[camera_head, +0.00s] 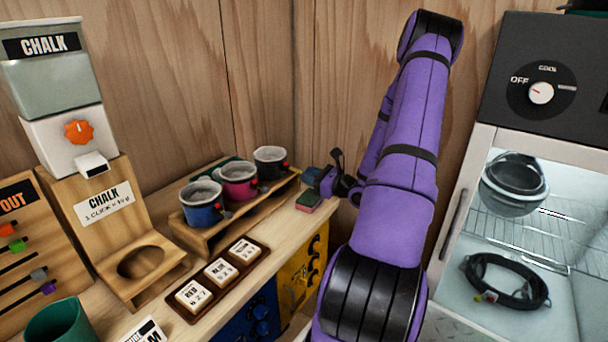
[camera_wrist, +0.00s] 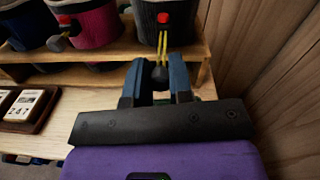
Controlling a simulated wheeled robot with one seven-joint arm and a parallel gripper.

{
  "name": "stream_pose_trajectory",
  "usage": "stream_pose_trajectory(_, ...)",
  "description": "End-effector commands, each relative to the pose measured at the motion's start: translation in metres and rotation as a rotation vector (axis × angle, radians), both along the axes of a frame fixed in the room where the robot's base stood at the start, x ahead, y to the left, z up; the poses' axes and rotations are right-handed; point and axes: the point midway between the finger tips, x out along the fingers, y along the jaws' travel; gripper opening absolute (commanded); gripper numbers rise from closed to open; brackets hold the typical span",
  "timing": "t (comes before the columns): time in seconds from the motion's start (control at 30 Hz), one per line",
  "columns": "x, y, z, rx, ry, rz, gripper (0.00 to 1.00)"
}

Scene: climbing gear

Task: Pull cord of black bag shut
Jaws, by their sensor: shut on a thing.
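The black bag (camera_head: 271,163) stands upright at the right end of the wooden rack, its round, pale-rimmed mouth showing. In the wrist view the black bag (camera_wrist: 167,22) has a red toggle (camera_wrist: 163,18) on its front. Two yellow cord strands (camera_wrist: 162,45) run from the toggle to a dark end bead (camera_wrist: 159,74). My gripper (camera_wrist: 159,68) is shut on this cord end, its blue fingers on either side, in front of the bag. In the head view my gripper (camera_head: 311,178) is right of the bag; the cord there is too small to make out.
A magenta bag (camera_head: 238,181) and a blue bag (camera_head: 202,203) share the rack (camera_head: 222,229). A tray of number blocks (camera_head: 219,272) lies in front. A red-and-green block (camera_head: 309,200) sits below my gripper. A glass-fronted cabinet (camera_head: 520,240) stands right; wooden walls close the corner.

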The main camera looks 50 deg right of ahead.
Motion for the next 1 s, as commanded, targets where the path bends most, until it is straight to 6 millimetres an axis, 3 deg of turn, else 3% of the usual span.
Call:
stream_pose_trajectory(0.13,0.0,0.0,0.0,0.0,0.0,0.001,0.0)
stream_pose_trajectory(0.17,0.0,0.0,0.0,0.0,0.0,0.001,0.25)
stream_pose_trajectory(0.27,0.0,0.0,0.0,0.0,0.0,0.001,0.47)
stream_pose_trajectory(0.67,-0.007,-0.002,0.0,0.0,0.0,-0.002,0.47)
stream_pose_trajectory(1.0,-0.066,-0.009,0.0,0.0,0.001,-0.002,0.47)
